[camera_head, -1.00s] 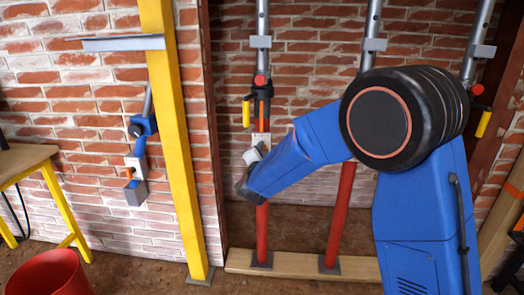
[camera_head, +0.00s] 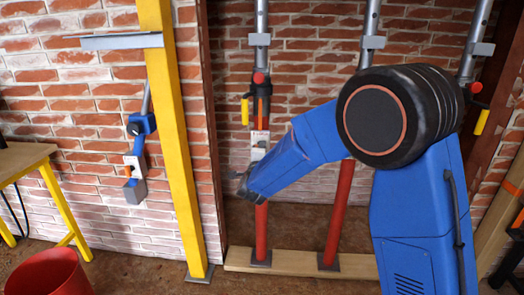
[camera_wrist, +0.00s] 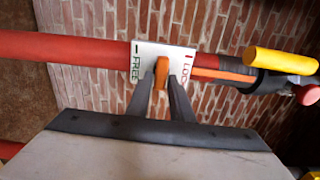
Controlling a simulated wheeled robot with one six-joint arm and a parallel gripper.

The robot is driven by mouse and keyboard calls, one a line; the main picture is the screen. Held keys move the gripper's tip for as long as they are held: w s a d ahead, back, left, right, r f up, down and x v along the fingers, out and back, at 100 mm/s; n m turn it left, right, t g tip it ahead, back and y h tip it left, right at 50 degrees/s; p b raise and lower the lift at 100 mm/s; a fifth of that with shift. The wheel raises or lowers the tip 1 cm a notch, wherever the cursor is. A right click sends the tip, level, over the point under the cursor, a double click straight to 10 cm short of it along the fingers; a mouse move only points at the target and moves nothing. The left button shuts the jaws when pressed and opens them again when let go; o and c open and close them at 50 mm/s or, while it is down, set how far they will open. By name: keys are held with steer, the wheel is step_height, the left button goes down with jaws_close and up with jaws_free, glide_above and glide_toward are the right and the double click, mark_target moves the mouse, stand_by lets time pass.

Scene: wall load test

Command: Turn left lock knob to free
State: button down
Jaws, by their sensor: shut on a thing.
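The left lock knob (camera_wrist: 161,70) is orange and sits on a white plate (camera_wrist: 180,51) marked FREE at its left and LOCK at its right in the wrist view. The plate is fixed to the left post, whose lower part is a red tube (camera_wrist: 80,48). My gripper (camera_wrist: 162,84) is shut on the knob, one dark finger on each side. The knob's long side runs up and down the wrist picture, between the two labels. In the head view the left post's plate (camera_head: 260,136) shows above my gripper; the knob is hard to make out there.
A yellow handle (camera_head: 245,112) and a red button (camera_head: 258,78) sit above the plate on the left post. A second red post (camera_head: 338,215) stands to the right. A yellow upright (camera_head: 172,150) and a wooden floor beam (camera_head: 300,264) frame the area.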

steer(key=shift+f, duration=0.1)
steer(key=c, duration=1.7)
jaws_free()
steer(key=s, duration=1.7)
steer(key=shift+s+a, duration=0.2)
steer(key=shift+a, duration=0.1)
steer(key=shift+d, duration=0.1)
